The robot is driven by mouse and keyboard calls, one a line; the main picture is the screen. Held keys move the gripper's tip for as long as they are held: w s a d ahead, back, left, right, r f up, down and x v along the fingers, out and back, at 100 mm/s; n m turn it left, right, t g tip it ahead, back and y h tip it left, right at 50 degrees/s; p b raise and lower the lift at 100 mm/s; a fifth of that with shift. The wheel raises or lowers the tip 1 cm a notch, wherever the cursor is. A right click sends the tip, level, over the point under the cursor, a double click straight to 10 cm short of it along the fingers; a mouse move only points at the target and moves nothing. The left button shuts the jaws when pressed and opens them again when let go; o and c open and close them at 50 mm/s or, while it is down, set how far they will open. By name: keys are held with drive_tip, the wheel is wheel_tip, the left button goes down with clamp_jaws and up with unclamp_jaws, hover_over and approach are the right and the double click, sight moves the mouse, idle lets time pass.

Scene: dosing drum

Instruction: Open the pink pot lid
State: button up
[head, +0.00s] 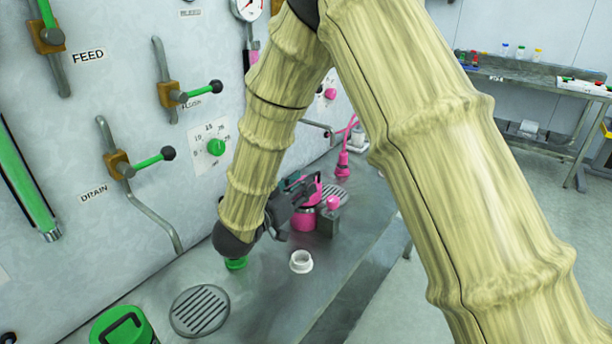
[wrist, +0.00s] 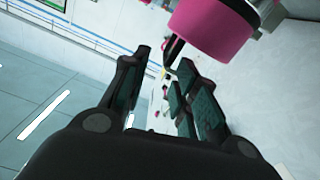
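My gripper (head: 300,190) is low over the bench at the panel's foot, beside a pink pot (head: 304,219). A tilted pink part (head: 318,188) shows just right of the fingers; I cannot tell whether it is the lid or whether it touches the pot. In the wrist view, a large pink round body (wrist: 205,28) with a black handle-like bracket fills the upper right, beyond the fingertips. My gripper (wrist: 160,80) shows there with its fingers apart and nothing clearly between them. My arm and the gripper hide part of the pot.
A grey block with a pink knob (head: 331,216) stands right of the pot. A white ring (head: 301,262), a green cap (head: 236,264), a drain grate (head: 200,310) and a green pot (head: 122,327) are nearer. Panel levers (head: 150,161) stick out at left.

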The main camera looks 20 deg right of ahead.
drive_tip(key=w+d, duration=0.1)
drive_tip(key=w+d+f, duration=0.1)
drive_tip(key=w, duration=0.1)
drive_tip(key=shift+w+d+p, duration=0.2)
drive_tip(key=shift+d+p, duration=0.1)
drive_tip(key=shift+w+d, duration=0.15)
drive_tip(key=shift+d, duration=0.3)
drive_tip(key=shift+s+a+r, duration=0.15)
drive_tip(key=shift+s+a, duration=0.1)
drive_tip(key=shift+s, duration=0.15)
drive_tip(key=shift+o, duration=0.2)
drive_tip(key=shift+w, duration=0.1)
